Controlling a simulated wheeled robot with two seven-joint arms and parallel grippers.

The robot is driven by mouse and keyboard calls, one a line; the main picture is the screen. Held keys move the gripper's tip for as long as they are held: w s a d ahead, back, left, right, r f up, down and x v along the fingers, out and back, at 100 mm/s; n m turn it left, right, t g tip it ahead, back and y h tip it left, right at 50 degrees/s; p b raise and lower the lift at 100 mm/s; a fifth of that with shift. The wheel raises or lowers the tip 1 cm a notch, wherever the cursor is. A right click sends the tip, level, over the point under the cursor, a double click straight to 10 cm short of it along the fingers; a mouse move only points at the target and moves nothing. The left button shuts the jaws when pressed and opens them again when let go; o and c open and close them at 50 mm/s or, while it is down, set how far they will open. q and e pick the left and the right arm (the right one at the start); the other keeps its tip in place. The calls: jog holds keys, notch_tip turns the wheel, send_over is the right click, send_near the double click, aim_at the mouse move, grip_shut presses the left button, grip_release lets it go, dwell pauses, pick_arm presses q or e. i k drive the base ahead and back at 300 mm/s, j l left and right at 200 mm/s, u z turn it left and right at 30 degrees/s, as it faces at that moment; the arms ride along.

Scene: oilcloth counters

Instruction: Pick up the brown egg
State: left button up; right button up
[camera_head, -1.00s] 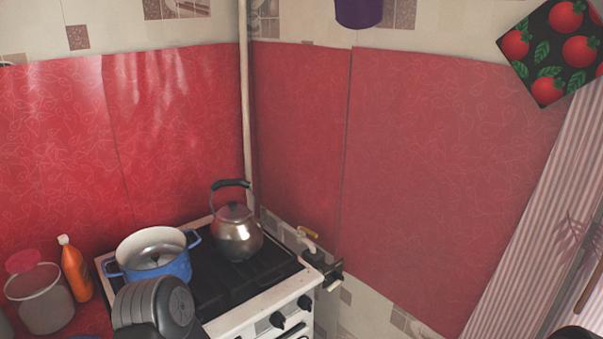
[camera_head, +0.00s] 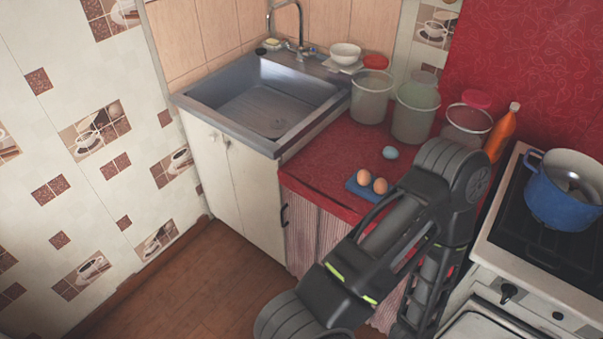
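Two brownish eggs sit close together on a small blue holder (camera_head: 352,187) near the front edge of the red counter (camera_head: 322,160). The left egg (camera_head: 364,177) and the right egg (camera_head: 380,186) look alike in colour. A pale blue egg-like object (camera_head: 390,152) lies behind them, apart from the holder. One of my arms rises from the bottom of the view, just right of the eggs, and hides part of the counter. Neither gripper shows in the head view, so their hold and opening are hidden.
A metal sink (camera_head: 262,100) stands left of the counter. Clear containers (camera_head: 371,97) (camera_head: 414,112), a pink-lidded one (camera_head: 466,128) and an orange bottle (camera_head: 502,132) line the back. A stove (camera_head: 500,245) with a blue pot (camera_head: 563,195) is at right. Bare counter lies left of the eggs.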

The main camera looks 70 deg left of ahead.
aim_at(364, 176)
jog(key=u, duration=1.8)
jog(key=i+j, duration=0.15)
jog(key=j, duration=0.2)
jog(key=i+j, duration=0.15)
jog(key=j, duration=0.2)
jog(key=i+j, duration=0.15)
jog(key=j, duration=0.2)
jog(key=i+j, duration=0.15)
jog(key=j, duration=0.2)
jog(key=i+j, duration=0.15)
jog(key=j, duration=0.2)
jog(key=z, duration=0.45)
